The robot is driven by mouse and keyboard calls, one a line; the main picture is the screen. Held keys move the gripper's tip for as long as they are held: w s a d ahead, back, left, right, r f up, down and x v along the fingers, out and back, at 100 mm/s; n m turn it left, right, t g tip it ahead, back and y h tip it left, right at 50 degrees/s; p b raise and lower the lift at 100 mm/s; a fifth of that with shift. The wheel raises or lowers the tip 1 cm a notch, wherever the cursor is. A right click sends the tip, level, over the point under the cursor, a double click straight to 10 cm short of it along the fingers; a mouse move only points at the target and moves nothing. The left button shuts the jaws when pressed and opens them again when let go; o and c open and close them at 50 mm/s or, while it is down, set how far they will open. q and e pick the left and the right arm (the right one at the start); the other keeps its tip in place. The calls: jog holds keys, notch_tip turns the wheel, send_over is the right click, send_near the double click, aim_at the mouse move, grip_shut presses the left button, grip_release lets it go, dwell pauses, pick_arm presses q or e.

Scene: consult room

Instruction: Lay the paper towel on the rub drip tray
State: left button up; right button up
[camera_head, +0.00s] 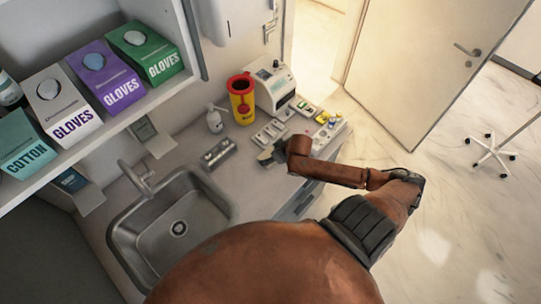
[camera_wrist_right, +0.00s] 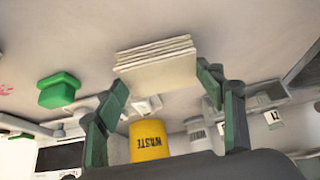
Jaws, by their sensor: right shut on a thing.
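The paper towel (camera_wrist_right: 157,62) looks like a folded cream stack in the right wrist view. My right gripper (camera_wrist_right: 161,86) has its two green fingers on either side of it and is shut on it. In the head view the right gripper (camera_head: 270,155) is over the counter, right of the sink, and the towel is too small to make out. A small grey metal piece (camera_head: 218,154) lies on the counter between sink and gripper. I cannot tell whether this or a pale ledge (camera_head: 160,146) under the shelf is the rub drip tray. My left gripper is out of view.
A white pump bottle (camera_head: 214,120), a yellow and red waste container (camera_head: 242,104) and a white device (camera_head: 272,86) stand behind the gripper. Small items (camera_head: 326,118) crowd the counter's right end.

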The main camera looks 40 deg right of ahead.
jog(key=shift+f, duration=0.2)
jog(key=o, duration=0.8)
